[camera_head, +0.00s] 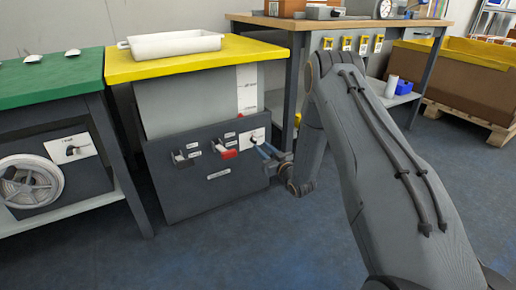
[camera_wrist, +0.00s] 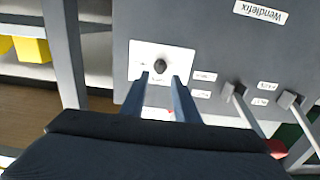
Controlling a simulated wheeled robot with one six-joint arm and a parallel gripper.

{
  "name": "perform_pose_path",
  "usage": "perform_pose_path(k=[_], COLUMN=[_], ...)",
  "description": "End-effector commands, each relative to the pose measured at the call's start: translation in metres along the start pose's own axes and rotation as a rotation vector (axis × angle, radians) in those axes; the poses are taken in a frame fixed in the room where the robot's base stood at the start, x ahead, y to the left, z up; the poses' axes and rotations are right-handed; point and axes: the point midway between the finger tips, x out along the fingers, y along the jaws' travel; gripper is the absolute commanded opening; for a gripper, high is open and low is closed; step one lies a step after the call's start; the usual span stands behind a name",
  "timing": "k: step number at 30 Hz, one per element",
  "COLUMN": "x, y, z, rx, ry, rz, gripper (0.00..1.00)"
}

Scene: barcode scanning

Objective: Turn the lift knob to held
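A small dark knob (camera_wrist: 160,66) sits on a white plate (camera_wrist: 148,48) on the dark grey front panel (camera_head: 165,196) of the yellow-topped unit; its lettering is too small to read. In the head view the plate (camera_head: 254,135) is at the panel's upper right. My gripper (camera_wrist: 160,78) points at it from the front. Its two blue fingers are apart, one on each side of the knob's line, with no clear contact. In the head view my gripper (camera_head: 260,149) is close to the plate and hides part of it.
Two levers, one grey (camera_head: 184,158) and one red (camera_head: 226,153), stick out beside the plate. A white tray (camera_head: 174,44) rests on the yellow top (camera_head: 126,66). A green bench (camera_head: 50,72) with another knob plate (camera_head: 71,148) stands left. A workbench leg (camera_head: 293,90) is close on the right.

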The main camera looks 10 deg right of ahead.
Motion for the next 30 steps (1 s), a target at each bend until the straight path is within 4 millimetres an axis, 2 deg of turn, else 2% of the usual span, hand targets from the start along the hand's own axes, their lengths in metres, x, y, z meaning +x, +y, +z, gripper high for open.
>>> perform_pose_path(k=[3,9,19,20,24,30], x=[0.020,0.038,0.042,0.042,0.042,0.042], y=[0.000,0.000,0.000,0.000,0.000,0.001], z=[0.002,0.002,0.001,0.001,0.001,0.001], rx=[-0.001,0.000,0.001,0.001,0.001,0.003], ry=[0.002,0.000,-0.002,-0.002,-0.002,-0.002], rz=[0.001,0.000,0.001,0.001,0.002,0.002], gripper=[0.28,0.28,0.28,0.25,0.01,0.00])
